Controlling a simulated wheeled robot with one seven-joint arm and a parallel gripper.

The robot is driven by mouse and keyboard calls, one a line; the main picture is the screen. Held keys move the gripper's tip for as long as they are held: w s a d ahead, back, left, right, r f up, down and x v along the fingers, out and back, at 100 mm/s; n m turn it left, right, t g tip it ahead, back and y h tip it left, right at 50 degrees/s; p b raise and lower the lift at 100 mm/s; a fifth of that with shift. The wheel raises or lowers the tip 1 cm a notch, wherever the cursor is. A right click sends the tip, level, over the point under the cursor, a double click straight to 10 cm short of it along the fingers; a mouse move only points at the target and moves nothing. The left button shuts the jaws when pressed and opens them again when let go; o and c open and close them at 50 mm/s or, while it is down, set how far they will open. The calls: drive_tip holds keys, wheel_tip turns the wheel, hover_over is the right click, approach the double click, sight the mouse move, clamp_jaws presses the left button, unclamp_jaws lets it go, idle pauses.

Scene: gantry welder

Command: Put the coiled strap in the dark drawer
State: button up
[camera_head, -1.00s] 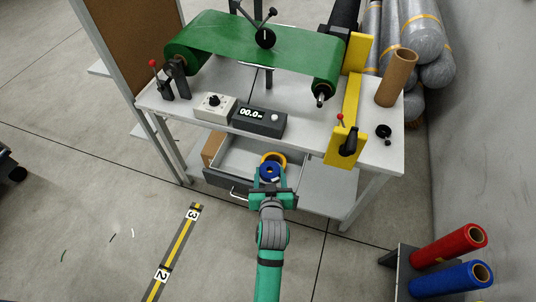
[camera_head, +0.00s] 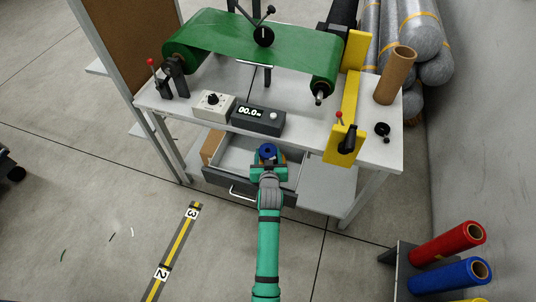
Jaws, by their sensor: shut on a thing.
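The dark drawer (camera_head: 222,183) is pulled open under the white bench, with a dark front, a light inside and a bar handle. My gripper (camera_head: 268,160) reaches over the drawer's right half and is shut on a small blue coil (camera_head: 267,151), which looks like the coiled strap. The coil is at the drawer opening; I cannot tell whether it touches the drawer's floor.
A brown box (camera_head: 211,147) stands at the drawer's left. The bench top (camera_head: 190,103) is above, with a grey display unit (camera_head: 258,119) near its front edge and a yellow bracket (camera_head: 340,146) at right. Red (camera_head: 447,243) and blue (camera_head: 450,276) rolls lie at lower right.

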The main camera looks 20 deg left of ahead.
drive_tip(key=shift+f, duration=0.25)
drive_tip(key=shift+f, duration=0.1)
drive_tip(key=o, duration=1.1)
drive_tip(key=shift+f, duration=0.1)
drive_tip(key=shift+o, duration=0.2)
drive_tip(key=shift+r, duration=0.55)
drive_tip(key=v, duration=1.2)
